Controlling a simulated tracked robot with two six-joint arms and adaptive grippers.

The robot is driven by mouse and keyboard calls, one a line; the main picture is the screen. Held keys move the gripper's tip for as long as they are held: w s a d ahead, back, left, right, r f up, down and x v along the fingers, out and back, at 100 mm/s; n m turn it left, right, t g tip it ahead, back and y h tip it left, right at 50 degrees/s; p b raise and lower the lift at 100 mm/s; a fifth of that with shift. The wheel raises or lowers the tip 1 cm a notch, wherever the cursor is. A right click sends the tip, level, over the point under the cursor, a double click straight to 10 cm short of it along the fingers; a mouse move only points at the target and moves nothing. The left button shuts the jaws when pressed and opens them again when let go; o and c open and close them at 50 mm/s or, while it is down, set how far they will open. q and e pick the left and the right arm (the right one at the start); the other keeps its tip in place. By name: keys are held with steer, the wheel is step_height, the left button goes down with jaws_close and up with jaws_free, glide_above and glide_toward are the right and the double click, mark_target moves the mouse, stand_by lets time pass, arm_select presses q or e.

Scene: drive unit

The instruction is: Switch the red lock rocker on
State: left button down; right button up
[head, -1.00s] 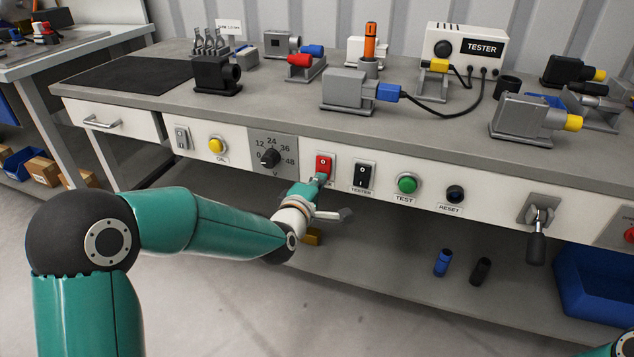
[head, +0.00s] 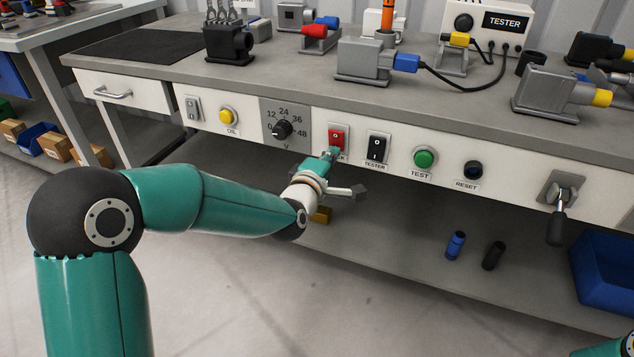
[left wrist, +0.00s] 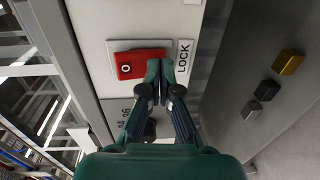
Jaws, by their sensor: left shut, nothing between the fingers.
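The red lock rocker (head: 337,136) sits in a pale plate on the workbench's front panel, between the voltage dial and the black tester rocker. It also shows in the left wrist view (left wrist: 138,63), with an "O" mark at its upper end and the LOCK label (left wrist: 184,58) below it. My left gripper (head: 330,154) is shut and empty, with its fingertips at the rocker's lower end. In the left wrist view the fingertips (left wrist: 160,70) overlap that end and partly hide it. I cannot tell whether they press on it. My right gripper is out of view.
The voltage dial (head: 283,128) is just left, the black tester rocker (head: 376,147) just right. Further right are the green test button (head: 424,158), the reset button (head: 473,170) and a lever (head: 558,222). A lower shelf (head: 400,235) lies below the panel.

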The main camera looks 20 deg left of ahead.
arm_select(q)
steer(key=s+f+b, duration=0.1)
steer(key=s+f, duration=0.1)
steer(key=s, duration=1.1)
steer(key=shift+a, duration=0.3)
steer(key=shift+f, duration=0.15)
